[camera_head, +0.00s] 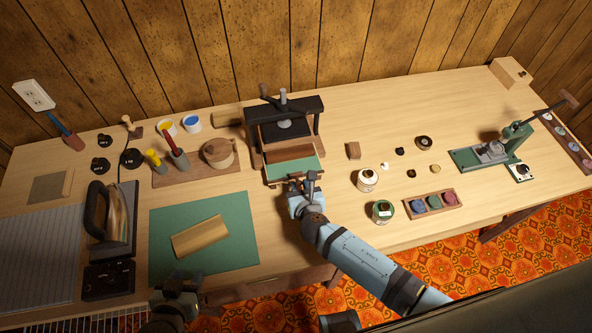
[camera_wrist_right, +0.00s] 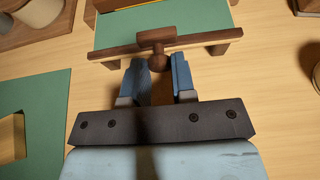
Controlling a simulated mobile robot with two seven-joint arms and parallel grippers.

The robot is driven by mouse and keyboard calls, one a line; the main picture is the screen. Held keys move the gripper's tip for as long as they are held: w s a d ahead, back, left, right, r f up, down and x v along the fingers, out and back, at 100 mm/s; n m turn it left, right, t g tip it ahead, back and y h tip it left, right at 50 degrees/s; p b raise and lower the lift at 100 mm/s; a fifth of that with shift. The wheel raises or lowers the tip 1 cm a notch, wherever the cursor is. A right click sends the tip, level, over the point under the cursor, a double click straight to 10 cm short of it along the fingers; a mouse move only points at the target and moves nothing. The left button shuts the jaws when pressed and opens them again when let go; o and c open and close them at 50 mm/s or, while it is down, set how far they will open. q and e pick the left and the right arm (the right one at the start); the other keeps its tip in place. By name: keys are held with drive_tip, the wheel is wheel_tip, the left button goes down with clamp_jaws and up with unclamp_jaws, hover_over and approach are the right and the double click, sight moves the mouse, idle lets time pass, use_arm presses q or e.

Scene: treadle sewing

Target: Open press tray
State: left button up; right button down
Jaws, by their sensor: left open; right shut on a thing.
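The press (camera_head: 285,122) stands at the back middle of the table, with a black frame and a screw handle on top. Its tray (camera_head: 293,168), green-topped with a wooden front, sticks out toward me from under the press. In the right wrist view the tray's green surface (camera_wrist_right: 160,28) and its wooden knob (camera_wrist_right: 158,62) show. My right gripper (camera_wrist_right: 157,82) is shut on the knob at the tray's front; it also shows in the head view (camera_head: 304,186). My left gripper (camera_head: 178,287) is open and empty, low at the table's front edge, partly out of detail.
Jars (camera_head: 367,180) and a tray of colored discs (camera_head: 433,203) sit to the right.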

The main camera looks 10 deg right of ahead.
drive_tip(key=s, duration=0.7)
drive_tip(key=shift+p, duration=0.35)
drive_tip(key=shift+s, duration=0.45)
use_arm(q)
drive_tip(key=shift+a+r, duration=0.15)
drive_tip(key=shift+r, duration=0.4)
use_arm(e)
drive_tip(key=c, duration=0.9)
unclamp_jaws()
drive_tip(key=shift+c, duration=0.2)
use_arm(q)
drive_tip(key=shift+r, duration=0.15)
